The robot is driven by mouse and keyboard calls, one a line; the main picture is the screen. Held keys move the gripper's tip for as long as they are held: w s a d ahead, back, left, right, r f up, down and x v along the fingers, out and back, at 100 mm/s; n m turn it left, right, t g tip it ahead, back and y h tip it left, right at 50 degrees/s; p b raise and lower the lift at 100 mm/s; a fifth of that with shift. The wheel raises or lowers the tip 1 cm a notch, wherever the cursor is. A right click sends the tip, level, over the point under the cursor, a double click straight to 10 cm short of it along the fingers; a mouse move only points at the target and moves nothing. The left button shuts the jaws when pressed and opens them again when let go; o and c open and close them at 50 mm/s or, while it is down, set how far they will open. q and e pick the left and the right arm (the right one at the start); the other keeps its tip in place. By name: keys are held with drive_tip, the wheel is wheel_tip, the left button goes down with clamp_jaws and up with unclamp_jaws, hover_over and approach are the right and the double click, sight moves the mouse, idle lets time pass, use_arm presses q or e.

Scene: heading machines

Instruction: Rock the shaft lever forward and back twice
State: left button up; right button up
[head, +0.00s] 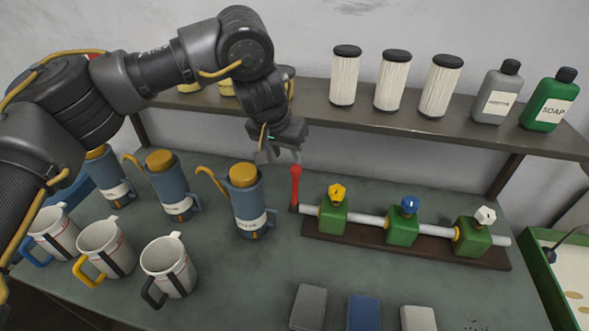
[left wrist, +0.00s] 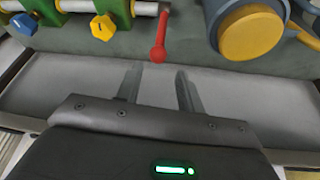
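The shaft lever (head: 295,186) is a red handle with a rounded top. In the head view it stands nearly upright at the left end of the grey shaft (head: 366,219). In the left wrist view the red lever (left wrist: 160,38) points toward the gap between my fingers. My left gripper (head: 279,152) is just above and left of the lever's top, apart from it. In the left wrist view my left gripper (left wrist: 158,88) is open, with nothing between its fingers. My right gripper is not in view.
A blue oil can (head: 247,205) stands close left of the lever. Green valve blocks (head: 403,228) with coloured knobs sit along the shaft on a brown base. A shelf (head: 310,98) with white cylinders and bottles runs behind. Mugs (head: 168,262) stand front left.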

sight(294, 171)
use_arm(q)
drive_tip(key=p+x, duration=0.1)
drive_tip(key=x, duration=0.8)
drive_tip(key=shift+p, duration=0.3)
clamp_jaws()
